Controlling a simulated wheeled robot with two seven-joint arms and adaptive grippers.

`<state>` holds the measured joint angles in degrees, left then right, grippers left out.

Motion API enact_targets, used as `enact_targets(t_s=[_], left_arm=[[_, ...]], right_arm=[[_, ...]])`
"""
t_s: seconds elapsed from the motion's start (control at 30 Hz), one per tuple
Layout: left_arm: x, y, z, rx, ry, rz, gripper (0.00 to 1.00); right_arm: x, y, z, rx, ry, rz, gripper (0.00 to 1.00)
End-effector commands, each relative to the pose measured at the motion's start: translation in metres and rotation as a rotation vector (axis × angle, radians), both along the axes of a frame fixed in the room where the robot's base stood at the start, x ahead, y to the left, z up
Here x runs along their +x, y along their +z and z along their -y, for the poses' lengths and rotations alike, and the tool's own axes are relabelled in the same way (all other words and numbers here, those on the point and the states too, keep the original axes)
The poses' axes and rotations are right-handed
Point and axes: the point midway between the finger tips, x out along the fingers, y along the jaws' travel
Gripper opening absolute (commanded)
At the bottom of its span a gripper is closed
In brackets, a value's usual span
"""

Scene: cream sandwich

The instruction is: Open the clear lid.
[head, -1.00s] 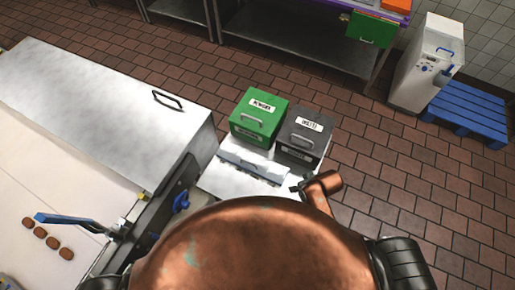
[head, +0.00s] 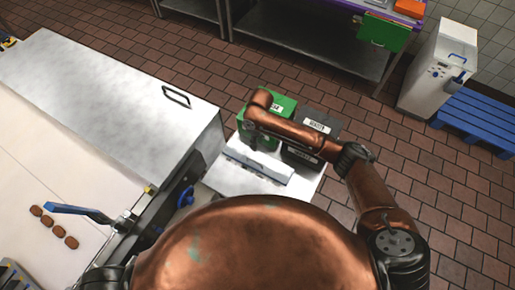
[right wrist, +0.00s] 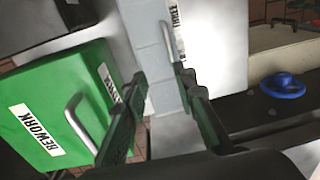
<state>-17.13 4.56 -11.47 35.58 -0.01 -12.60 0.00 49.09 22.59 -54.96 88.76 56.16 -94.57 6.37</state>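No plainly transparent lid can be made out. A large pale metal cover (head: 110,100) with a black handle (head: 176,96) lies closed over the machine at left in the head view. My right arm reaches over the green and dark bins, and its hand is mostly hidden there. In the right wrist view my right gripper (right wrist: 161,76) is open, its two dark fingers apart. A pale grey bar (right wrist: 152,62) and a thin metal handle (right wrist: 168,42) lie beyond and between the fingertips; contact cannot be told. My left gripper is not in view.
The green bin (head: 278,104), labelled REWORK in the wrist view (right wrist: 88,85), stands beside the dark bin (head: 318,118). A grey bar (head: 258,163) lies before them on a steel table (head: 228,180). A blue lever (head: 80,211) and blue knob (head: 186,197) stick out at left.

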Motion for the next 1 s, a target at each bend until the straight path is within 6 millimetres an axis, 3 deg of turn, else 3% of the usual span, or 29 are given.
enact_targets(t_s=[0.17,0.7,1.0], left_arm=[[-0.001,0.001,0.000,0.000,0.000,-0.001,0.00],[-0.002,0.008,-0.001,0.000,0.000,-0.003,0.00],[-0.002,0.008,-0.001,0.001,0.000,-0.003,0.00]], right_arm=[[0.010,0.004,0.006,-0.032,-0.003,-0.003,0.26],[0.008,-0.065,0.004,-0.030,-0.003,-0.002,0.26],[0.008,-0.070,0.004,-0.030,-0.002,0.000,0.26]])
